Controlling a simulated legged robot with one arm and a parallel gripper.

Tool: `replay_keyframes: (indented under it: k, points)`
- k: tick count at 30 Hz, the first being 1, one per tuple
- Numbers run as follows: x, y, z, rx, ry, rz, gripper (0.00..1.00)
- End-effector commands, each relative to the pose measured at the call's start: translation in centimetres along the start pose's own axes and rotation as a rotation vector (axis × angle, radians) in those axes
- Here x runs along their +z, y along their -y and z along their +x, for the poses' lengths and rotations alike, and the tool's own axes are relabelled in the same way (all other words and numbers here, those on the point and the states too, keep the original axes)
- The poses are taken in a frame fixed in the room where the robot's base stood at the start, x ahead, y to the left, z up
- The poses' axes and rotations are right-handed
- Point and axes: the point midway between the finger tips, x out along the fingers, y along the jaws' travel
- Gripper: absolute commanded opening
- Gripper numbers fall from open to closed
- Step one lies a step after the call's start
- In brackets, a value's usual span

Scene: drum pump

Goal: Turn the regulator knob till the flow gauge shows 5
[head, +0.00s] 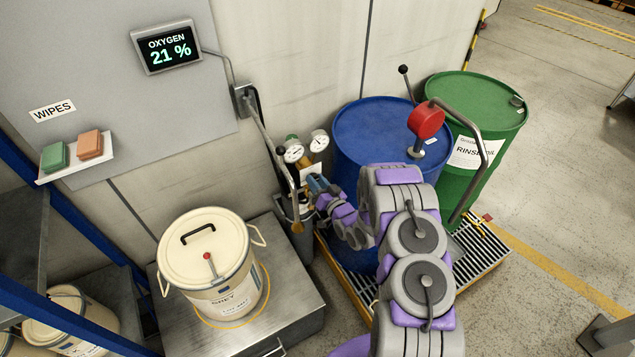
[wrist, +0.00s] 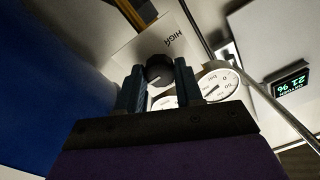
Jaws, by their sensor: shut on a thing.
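The regulator knob (wrist: 160,70) is black and round with a pale pointer line. In the wrist view it sits in front of a white plate (wrist: 140,42) marked HIGH, which appears upside down. My gripper (wrist: 158,82) has its blue fingers on either side of the knob and is shut on it. In the head view my gripper (head: 318,184) is at the regulator and the knob is hidden. Two round white gauges, a left one (head: 293,154) and a right one (head: 319,140), stand above it. One gauge (wrist: 220,83) shows clearly in the wrist view; another is mostly covered by my fingers. I cannot read the flow value.
A blue drum (head: 375,125) and a green drum (head: 480,98) stand on a grated pallet (head: 470,245) at right. A cream lidded bucket (head: 208,250) sits on a metal box at left. An oxygen display (head: 166,47) on the wall reads 21 %. A grey pipe runs beside the regulator.

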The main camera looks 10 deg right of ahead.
Motion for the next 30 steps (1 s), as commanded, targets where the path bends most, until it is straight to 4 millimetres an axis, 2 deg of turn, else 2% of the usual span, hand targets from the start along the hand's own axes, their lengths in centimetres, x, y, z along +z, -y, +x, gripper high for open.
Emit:
replay_keyframes:
  k: [1,15,30]
  points:
    - [0.65,-0.08,-0.19,0.002,0.014,-0.040,0.05]
    - [0.60,-0.15,-0.20,0.000,0.025,-0.371,0.05]
    - [0.58,-0.18,-0.27,0.001,0.030,-0.462,0.05]
